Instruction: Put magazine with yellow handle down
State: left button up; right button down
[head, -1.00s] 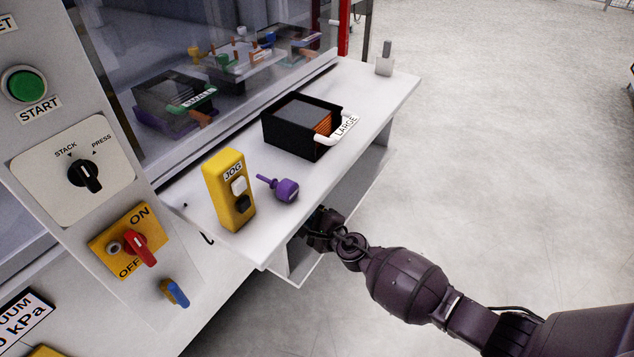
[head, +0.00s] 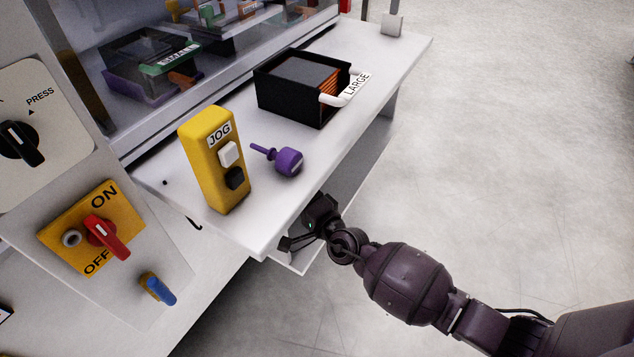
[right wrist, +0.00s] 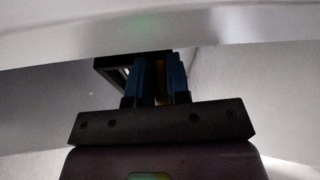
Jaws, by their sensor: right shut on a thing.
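In the right wrist view my right gripper (right wrist: 161,80) has blue fingers close together around a narrow yellowish piece (right wrist: 160,88), which looks like the yellow handle. A black frame-like part of the magazine (right wrist: 118,65) shows just beyond the fingers. The view is dark, and most of the magazine is hidden. In the head view my right gripper (head: 292,241) reaches in below the counter edge, over the lower shelf (head: 306,260). The magazine cannot be made out there. My left gripper is in neither view.
The counter (head: 230,235) overhangs my right gripper closely. On it stand a yellow JOG box (head: 212,155), a purple knobbed piece (head: 288,161) and a black magazine with a white handle labelled LARGE (head: 290,95). A control panel (head: 125,265) is at left. The floor at right is clear.

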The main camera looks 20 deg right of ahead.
notch_tip(320, 180, down, 9)
jog(key=b, duration=0.5)
jog(key=shift+f, duration=0.3)
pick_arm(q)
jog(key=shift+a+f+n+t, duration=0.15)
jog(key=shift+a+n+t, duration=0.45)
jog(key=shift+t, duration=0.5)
pick_arm(e)
jog(key=c, duration=1.1)
grip_release()
